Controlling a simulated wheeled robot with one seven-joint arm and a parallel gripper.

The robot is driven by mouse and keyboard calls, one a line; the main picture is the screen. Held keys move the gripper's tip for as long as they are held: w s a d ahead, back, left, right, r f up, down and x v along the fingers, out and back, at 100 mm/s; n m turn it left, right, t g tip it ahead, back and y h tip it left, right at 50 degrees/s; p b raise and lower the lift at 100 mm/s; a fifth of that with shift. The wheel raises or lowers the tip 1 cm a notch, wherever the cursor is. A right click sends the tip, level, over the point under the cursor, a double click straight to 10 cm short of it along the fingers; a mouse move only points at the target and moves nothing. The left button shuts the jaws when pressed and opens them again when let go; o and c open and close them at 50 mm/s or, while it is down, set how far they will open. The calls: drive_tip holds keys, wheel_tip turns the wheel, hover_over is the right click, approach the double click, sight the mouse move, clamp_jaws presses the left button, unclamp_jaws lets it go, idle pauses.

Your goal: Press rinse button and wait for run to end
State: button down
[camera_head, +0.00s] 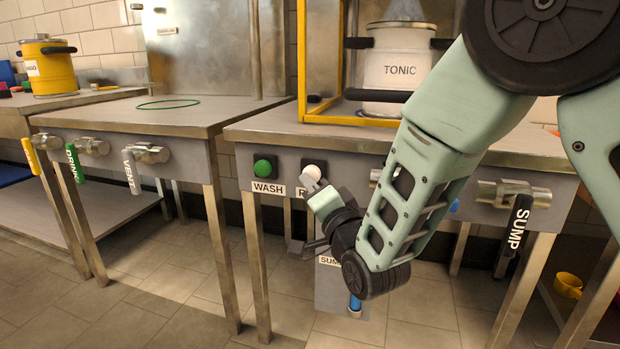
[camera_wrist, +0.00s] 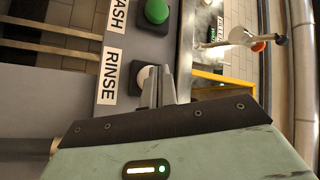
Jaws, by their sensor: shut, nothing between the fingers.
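The rinse button (camera_head: 313,169) is a pale round button on a dark square plate on the bench's front panel, above a label partly hidden by my gripper. In the wrist view its RINSE label (camera_wrist: 110,76) reads in full, and the pale button (camera_wrist: 141,76) is partly covered by the fingers. My gripper (camera_head: 309,184) is shut and empty, its fingertips right at the button; I cannot tell whether they touch it. The fingers (camera_wrist: 158,84) also show in the wrist view. The green WASH button (camera_head: 263,167) is just left of it and also shows in the wrist view (camera_wrist: 157,11).
A white TONIC pot (camera_head: 399,70) with vapour above it stands inside a yellow frame (camera_head: 301,60). A black SUMP lever (camera_head: 519,222) hangs at the right. The VENT lever (camera_head: 131,171) and a green lever (camera_head: 75,163) hang on the left bench. A green ring (camera_head: 168,104) lies on that bench.

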drive_tip(key=shift+s+a, duration=0.1)
drive_tip(key=shift+s, duration=0.15)
drive_tip(key=s, duration=0.1)
drive_tip(key=s+a, duration=0.1)
drive_tip(key=s, duration=0.1)
drive_tip(key=s+b, duration=0.1)
drive_tip(key=shift+s+a, duration=0.35)
drive_tip(key=shift+r, duration=0.1)
idle(0.7)
